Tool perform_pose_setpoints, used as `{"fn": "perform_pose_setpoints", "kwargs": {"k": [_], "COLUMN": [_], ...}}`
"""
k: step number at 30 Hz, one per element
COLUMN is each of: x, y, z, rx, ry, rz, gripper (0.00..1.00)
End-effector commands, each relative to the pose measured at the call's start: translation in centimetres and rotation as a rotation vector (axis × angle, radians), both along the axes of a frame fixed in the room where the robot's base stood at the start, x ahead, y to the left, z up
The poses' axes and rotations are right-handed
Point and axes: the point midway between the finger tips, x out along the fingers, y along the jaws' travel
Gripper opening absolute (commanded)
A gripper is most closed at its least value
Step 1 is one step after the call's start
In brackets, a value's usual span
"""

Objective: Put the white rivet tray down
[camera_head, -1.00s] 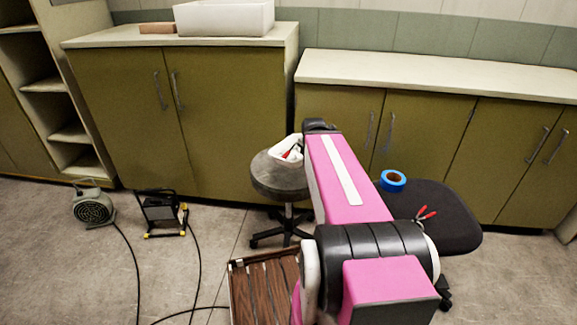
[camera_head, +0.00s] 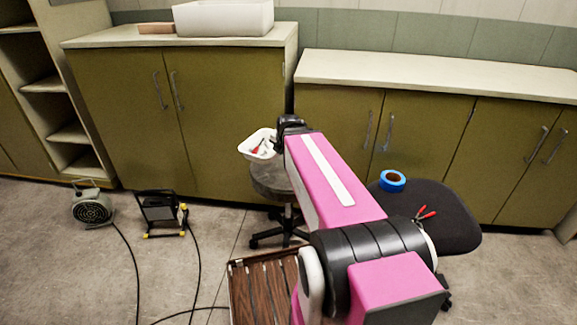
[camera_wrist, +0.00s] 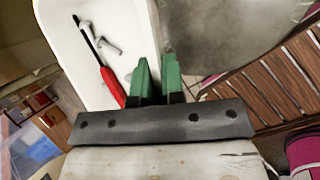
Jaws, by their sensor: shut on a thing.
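The white rivet tray (camera_head: 247,149) is at the far end of my arm, above and past the back left of the round grey stool seat (camera_head: 266,180). In the wrist view the tray (camera_wrist: 75,58) fills the left side and holds a red-handled tool (camera_wrist: 110,85) and a few small grey rivets (camera_wrist: 105,42). My gripper (camera_wrist: 157,68) has green fingers, shut on the tray's right wall. The stool seat (camera_wrist: 215,35) lies to the right of the tray there. My arm hides the gripper's jaws in the head view.
A black seat (camera_head: 440,215) at right carries blue tape (camera_head: 392,181) and red-handled pliers (camera_head: 426,214). A slatted wooden surface (camera_head: 265,290) is in front. Counters (camera_head: 440,75) stand behind. A fan (camera_head: 92,208), a work lamp (camera_head: 160,212) and cables lie on the floor at left.

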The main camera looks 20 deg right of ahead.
Motion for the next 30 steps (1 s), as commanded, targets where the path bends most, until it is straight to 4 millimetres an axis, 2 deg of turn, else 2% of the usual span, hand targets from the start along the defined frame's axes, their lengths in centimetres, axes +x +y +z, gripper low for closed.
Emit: {"fn": "perform_pose_setpoints", "kwargs": {"k": [2,5,15,19,24,30], "x": [0.3,0.8,3.2,3.8,4.1,4.1], "y": [0.2,-0.8,-7.1,-9.1,-10.3,-10.4], "z": [-0.2,-0.9,-4.9,-6.2,-6.9,-8.0], "rx": [0.005,0.006,0.006,0.005,0.006,0.005], "ry": [-0.002,-0.001,-0.001,-0.001,-0.002,-0.001], "rz": [0.0,-0.002,-0.004,-0.003,-0.001,0.001], "gripper": [0.0,0.0,0.0,0.0,0.0,0.0]}}
